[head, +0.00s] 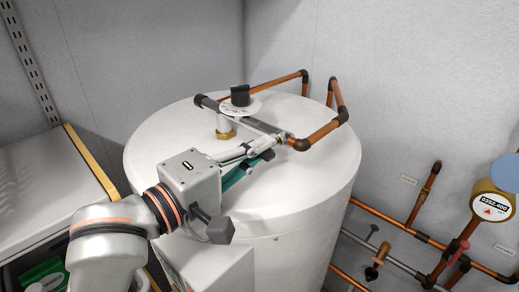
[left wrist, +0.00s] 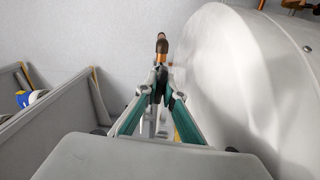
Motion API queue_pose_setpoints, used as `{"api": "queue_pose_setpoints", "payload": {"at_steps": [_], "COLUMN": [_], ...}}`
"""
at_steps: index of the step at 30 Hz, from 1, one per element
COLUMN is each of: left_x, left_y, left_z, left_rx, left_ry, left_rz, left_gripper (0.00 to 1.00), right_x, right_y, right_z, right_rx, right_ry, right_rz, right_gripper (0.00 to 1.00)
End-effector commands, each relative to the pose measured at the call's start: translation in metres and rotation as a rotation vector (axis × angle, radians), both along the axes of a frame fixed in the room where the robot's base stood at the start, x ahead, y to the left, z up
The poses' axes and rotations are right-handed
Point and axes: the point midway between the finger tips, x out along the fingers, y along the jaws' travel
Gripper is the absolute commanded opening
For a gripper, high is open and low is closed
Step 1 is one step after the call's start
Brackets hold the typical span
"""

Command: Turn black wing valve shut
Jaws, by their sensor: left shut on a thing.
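My left gripper (head: 262,153) reaches over the white tank top from the left. Its fingers are shut on a small dark part beside the pipe, which I take to be the black wing valve (head: 267,155); the fingers hide most of it. In the left wrist view the fingertips of my left gripper (left wrist: 160,82) meet just below the end of a copper pipe (left wrist: 162,45). How far the wing is turned cannot be told. My right gripper is in neither view.
A black knob (head: 239,95) on a round white dial stands behind the gripper on the tank (head: 155,140). Copper pipe (head: 322,132) bends close to the fingertips. A gauge (head: 491,205) and more pipes are on the right wall; a shelf (head: 45,185) is at left.

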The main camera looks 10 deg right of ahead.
Motion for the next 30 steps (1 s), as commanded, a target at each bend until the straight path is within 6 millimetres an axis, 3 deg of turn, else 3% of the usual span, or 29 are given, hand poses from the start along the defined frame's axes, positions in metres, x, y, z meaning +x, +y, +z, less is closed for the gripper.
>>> {"api": "queue_pose_setpoints", "payload": {"at_steps": [30], "left_x": [0.0006], "left_y": [0.0004], "left_z": [0.0009], "left_rx": [0.520], "left_ry": [-0.784], "left_rz": [0.001], "left_gripper": [0.00], "right_x": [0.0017], "right_y": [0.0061], "right_z": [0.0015], "right_rx": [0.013], "right_ry": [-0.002], "right_rz": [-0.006], "right_gripper": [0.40]}}
